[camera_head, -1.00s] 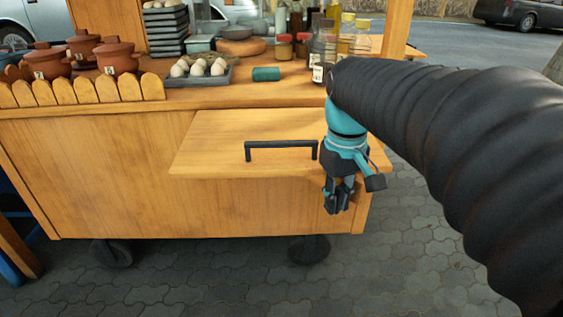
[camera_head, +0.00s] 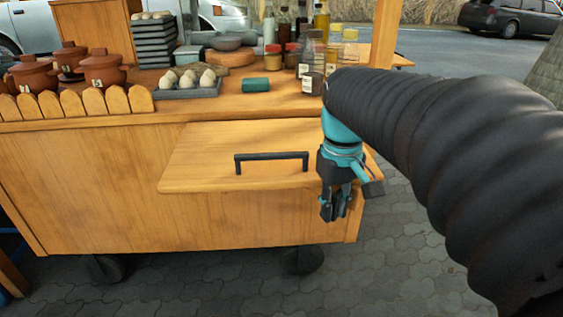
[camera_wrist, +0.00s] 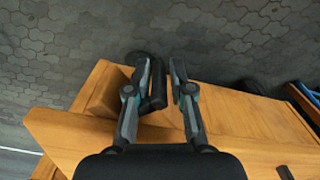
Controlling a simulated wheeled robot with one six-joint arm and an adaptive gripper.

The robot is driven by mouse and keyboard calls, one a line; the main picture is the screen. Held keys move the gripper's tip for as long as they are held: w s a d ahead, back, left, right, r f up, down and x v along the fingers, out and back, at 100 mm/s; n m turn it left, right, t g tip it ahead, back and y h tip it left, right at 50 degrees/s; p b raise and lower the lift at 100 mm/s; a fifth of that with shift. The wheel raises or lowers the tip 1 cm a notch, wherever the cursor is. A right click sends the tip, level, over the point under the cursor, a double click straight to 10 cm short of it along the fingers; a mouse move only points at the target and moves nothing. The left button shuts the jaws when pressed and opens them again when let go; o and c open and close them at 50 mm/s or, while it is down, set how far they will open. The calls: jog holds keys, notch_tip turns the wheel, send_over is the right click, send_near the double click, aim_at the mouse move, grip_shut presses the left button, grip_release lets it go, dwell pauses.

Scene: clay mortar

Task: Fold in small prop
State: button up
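A wooden flap (camera_head: 215,165) with a black bar handle (camera_head: 272,156) sticks out from the cart's front. My gripper (camera_head: 335,206) hangs at the flap's right end, pointing down, with its fingers apart. In the wrist view my gripper (camera_wrist: 167,75) is open beside the cart's wooden panel. A wooden piece (camera_wrist: 103,90) juts out left of the fingers and seems to be the small prop. A dark bar (camera_wrist: 157,88) lies between the fingers, close to the left one. I cannot tell whether it touches. The prop is hidden in the head view.
The cart top holds an egg tray (camera_head: 190,88), a teal roll (camera_head: 256,85), clay pots (camera_head: 103,68) and several bottles (camera_head: 313,62). Cart wheels (camera_head: 302,260) stand on grey paving (camera_head: 395,255). The paving right of the cart is clear.

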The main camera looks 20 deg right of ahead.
notch_tip(320, 180, up, 12)
jog(key=shift+f, duration=0.1)
dwell(0.4)
